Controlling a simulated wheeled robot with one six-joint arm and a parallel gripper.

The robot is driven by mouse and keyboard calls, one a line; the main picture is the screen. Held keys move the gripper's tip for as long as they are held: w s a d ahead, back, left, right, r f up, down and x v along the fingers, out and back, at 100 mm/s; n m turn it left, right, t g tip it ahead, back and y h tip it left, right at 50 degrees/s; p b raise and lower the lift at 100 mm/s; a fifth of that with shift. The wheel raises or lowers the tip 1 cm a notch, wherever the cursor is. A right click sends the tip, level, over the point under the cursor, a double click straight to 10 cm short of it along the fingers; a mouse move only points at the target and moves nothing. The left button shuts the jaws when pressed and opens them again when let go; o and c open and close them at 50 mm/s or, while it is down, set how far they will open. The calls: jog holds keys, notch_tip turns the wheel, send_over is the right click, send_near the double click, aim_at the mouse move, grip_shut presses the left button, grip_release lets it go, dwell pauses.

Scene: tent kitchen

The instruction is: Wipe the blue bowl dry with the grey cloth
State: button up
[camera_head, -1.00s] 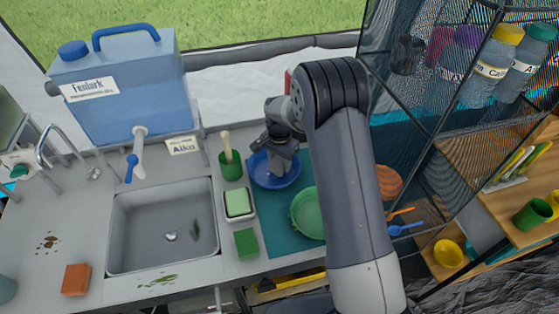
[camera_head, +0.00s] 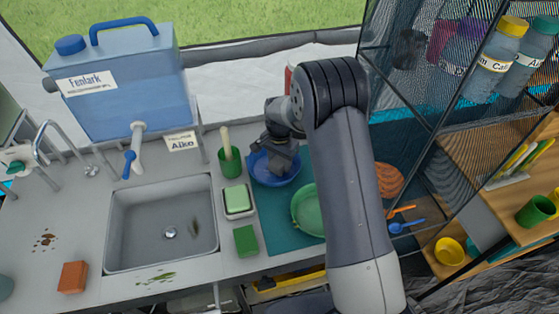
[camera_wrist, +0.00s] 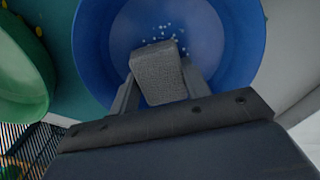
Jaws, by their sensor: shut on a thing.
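The blue bowl (camera_head: 262,176) stands on the teal mat, right of the sink in the head view. In the wrist view the bowl (camera_wrist: 228,40) fills the upper middle, with several pale droplets on its inside. My gripper (camera_head: 279,160) reaches down into the bowl. In the wrist view my gripper (camera_wrist: 158,88) is shut on the grey cloth (camera_wrist: 158,70), a folded block between the fingers, over the inside of the bowl. I cannot tell whether the cloth touches the bowl's surface. In the head view my gripper hides the cloth.
A green bowl (camera_head: 307,211) stands close to the blue bowl on the teal mat (camera_head: 282,232). A green cup (camera_head: 230,163) with a wooden handle in it and a soap dish (camera_head: 238,213) are on its left. The sink (camera_head: 160,228) is further left.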

aim_at(269, 163)
jog(key=shift+f, duration=0.2)
jog(key=shift+s+a+b, duration=0.2)
jog(key=shift+a+b, duration=0.05)
jog(key=shift+a, duration=0.65)
jog(key=shift+s+a+b, duration=0.15)
jog(key=shift+a+b, duration=0.1)
jog(key=shift+a, duration=0.65)
jog(key=shift+d, duration=0.1)
jog(key=shift+w+d+f+b, duration=0.15)
jog(key=shift+d+b, duration=0.1)
jog(key=shift+d, duration=0.65)
jog(key=shift+w+d+b, duration=0.15)
jog(key=shift+d+b, duration=0.05)
jog(key=shift+d, duration=0.65)
jog(key=shift+r+p, duration=1.7)
jog(key=shift+r, duration=1.35)
